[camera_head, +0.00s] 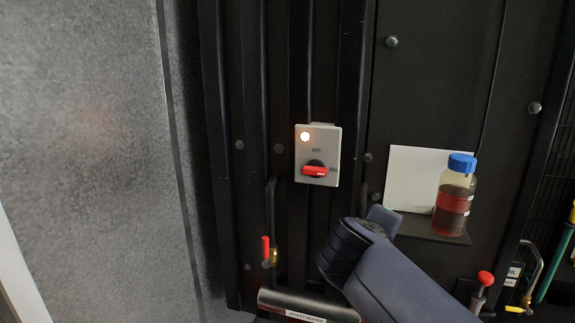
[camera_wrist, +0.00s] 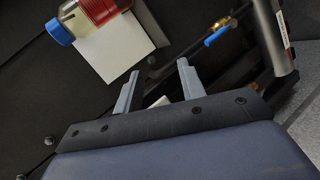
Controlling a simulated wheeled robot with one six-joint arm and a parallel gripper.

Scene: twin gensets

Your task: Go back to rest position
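My gripper (camera_wrist: 158,70) shows in the wrist view with its two grey fingers well apart. Nothing is clasped between the fingertips; a small pale patch shows low between the fingers, and I cannot tell what it is. In the head view my gripper (camera_head: 383,217) is at the end of my blue-grey arm, which enters from the lower right. It is below and right of the switch box (camera_head: 301,165), apart from it in the picture. The box has a lit lamp (camera_head: 305,136) and a red rotary knob (camera_head: 315,171) pointing toward ON.
A blue-capped bottle (camera_head: 454,200) of dark red liquid stands on a small shelf by a white card (camera_head: 410,172). A labelled metal cylinder (camera_head: 300,305), a red-handled valve (camera_head: 266,249) and a red-knobbed lever (camera_head: 485,280) are low down. The wrist view shows a blue-handled valve (camera_wrist: 217,36).

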